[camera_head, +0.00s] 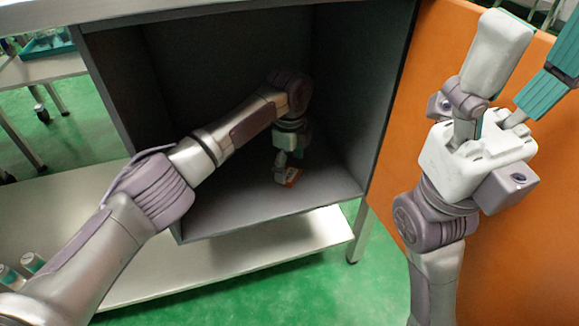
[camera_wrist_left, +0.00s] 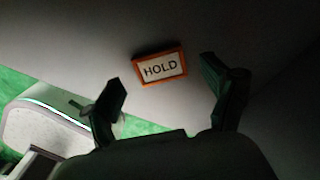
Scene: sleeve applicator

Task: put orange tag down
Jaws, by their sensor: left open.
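The orange tag (camera_head: 292,177) has an orange rim and a white face reading "HOLD" in the left wrist view (camera_wrist_left: 160,68). It appears to rest on the floor of the dark grey open cabinet (camera_head: 255,209). My left gripper (camera_head: 284,168) reaches into the cabinet right beside the tag. In the left wrist view its two fingers (camera_wrist_left: 163,80) are spread wide, with the tag beyond and between the tips, touching neither. My right gripper (camera_head: 520,75) is raised at the right with its fingers apart and nothing visible between them.
An orange door panel (camera_head: 510,260) stands behind my right arm. The cabinet's side walls and ceiling surround my left forearm. A pale shelf (camera_head: 240,255) lies below the cabinet. Small vials (camera_head: 32,262) stand at the lower left. The cabinet floor around the tag looks clear.

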